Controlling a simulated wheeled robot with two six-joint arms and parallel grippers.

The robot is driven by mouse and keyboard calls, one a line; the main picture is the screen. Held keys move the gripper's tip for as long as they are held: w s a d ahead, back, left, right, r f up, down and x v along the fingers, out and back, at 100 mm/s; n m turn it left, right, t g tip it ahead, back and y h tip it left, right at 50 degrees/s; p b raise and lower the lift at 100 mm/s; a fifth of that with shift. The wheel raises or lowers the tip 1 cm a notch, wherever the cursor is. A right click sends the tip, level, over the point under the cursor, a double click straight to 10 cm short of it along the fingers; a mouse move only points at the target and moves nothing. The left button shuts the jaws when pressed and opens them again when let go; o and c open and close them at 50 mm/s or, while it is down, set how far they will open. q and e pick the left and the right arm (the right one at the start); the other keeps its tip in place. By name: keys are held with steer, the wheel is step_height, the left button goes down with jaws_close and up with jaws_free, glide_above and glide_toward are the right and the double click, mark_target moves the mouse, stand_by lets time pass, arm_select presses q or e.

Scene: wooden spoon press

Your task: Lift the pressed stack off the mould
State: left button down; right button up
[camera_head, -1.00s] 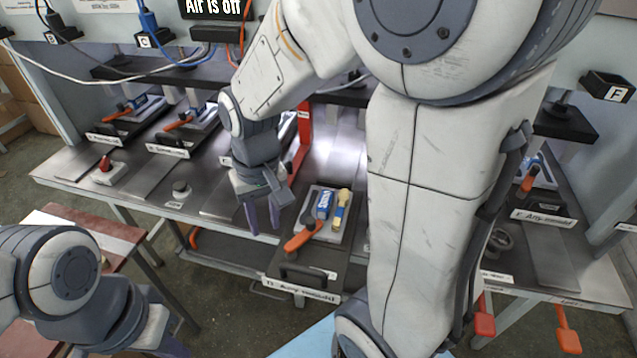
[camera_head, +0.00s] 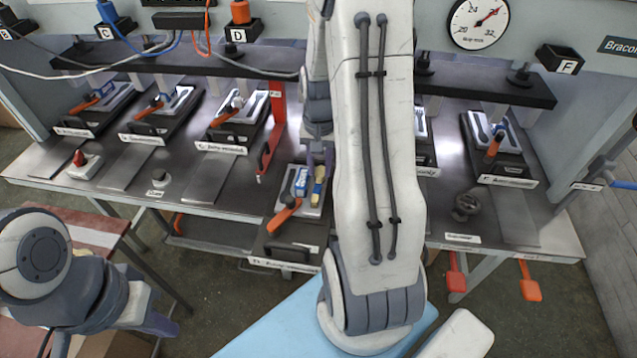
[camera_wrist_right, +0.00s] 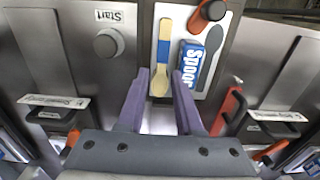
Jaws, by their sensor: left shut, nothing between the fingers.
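The drawn-out mould (camera_head: 285,247) is a dark block at the front middle of the bench, with a light plate and an orange lever (camera_head: 285,216). A pale wooden spoon-shaped stack (camera_head: 317,193) with a blue band lies beside a blue-and-white "Spoor" block (camera_head: 301,181). Both also show in the right wrist view, the stack (camera_wrist_right: 161,60) left of the block (camera_wrist_right: 192,70). My right gripper (camera_head: 319,160) is open and empty, its fingers (camera_wrist_right: 160,78) on either side of the spoon's wide end. I cannot tell their height above it. My left gripper (camera_head: 163,325) is shut and empty at lower left.
Other press moulds (camera_head: 232,128) stand along the bench, and one is at the right (camera_head: 495,150). A red upright bracket (camera_head: 271,140) stands left of the drawn-out mould. The "Start" knob (camera_wrist_right: 108,43) is left of the stack. A dark press beam (camera_head: 190,66) spans the back.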

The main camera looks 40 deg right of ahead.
mark_target(318, 183)
steer(key=f, duration=0.4)
steer(key=shift+a+f+p, duration=0.2)
steer(key=shift+f+p, duration=0.1)
steer(key=shift+p, duration=0.05)
steer(key=shift+c, duration=0.3)
jaws_close()
steer(key=shift+r, duration=0.1)
